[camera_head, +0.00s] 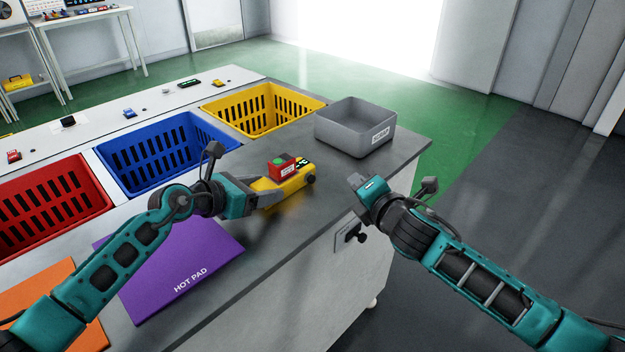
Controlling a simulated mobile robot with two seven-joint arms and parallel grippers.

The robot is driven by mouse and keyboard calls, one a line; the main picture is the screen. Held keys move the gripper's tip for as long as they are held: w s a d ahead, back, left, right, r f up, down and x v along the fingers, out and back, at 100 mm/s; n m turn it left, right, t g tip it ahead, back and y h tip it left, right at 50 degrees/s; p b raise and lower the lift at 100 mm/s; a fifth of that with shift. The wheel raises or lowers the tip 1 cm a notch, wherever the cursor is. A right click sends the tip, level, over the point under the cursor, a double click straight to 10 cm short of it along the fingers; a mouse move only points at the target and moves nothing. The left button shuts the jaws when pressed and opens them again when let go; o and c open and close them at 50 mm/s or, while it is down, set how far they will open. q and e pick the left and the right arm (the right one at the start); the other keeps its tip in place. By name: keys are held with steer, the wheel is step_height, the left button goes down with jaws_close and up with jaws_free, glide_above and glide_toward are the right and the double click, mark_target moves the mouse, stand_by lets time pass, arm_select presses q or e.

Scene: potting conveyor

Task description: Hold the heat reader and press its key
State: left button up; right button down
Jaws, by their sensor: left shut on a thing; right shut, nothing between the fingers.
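The heat reader (291,188) appears to be the yellow device at the front middle of the grey worktop. A red block with a green round key (281,161) sits on top of it, and a dark round part shows at its right end. My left gripper (268,196) is shut on the reader from the left; I cannot tell whether the reader touches the worktop. My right gripper (357,184) is shut and empty, right of the reader and apart from it, near the worktop's right edge.
A purple pad marked HOT PAD (185,270) and an orange pad (45,292) lie at the front left. Red (62,198), blue (165,152) and yellow (262,112) bins stand behind. A grey labelled bin (352,143) stands at the back right corner. Small items lie along the far strip.

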mark_target(312, 179)
steer(key=shift+s+a+f+m+g+h, duration=0.1)
steer(key=shift+s+f+m+g+h, duration=0.4)
steer(key=shift+m, duration=0.5)
steer(key=shift+s+d+f+m+g+h, duration=0.15)
steer(key=shift+s+f+m+g, duration=0.3)
steer(key=shift+s+m, duration=0.45)
steer(key=shift+s+a+f+m+g+h, duration=0.15)
steer(key=shift+s+f+m+g+h, duration=0.35)
steer(key=shift+m, duration=0.6)
steer(key=shift+r, duration=0.15)
steer(key=shift+w+a, duration=3.05)
steer(key=shift+w, duration=0.15)
steer(key=shift+w+a, duration=0.1)
steer(key=shift+w+a, duration=0.15)
steer(key=shift+w, duration=0.05)
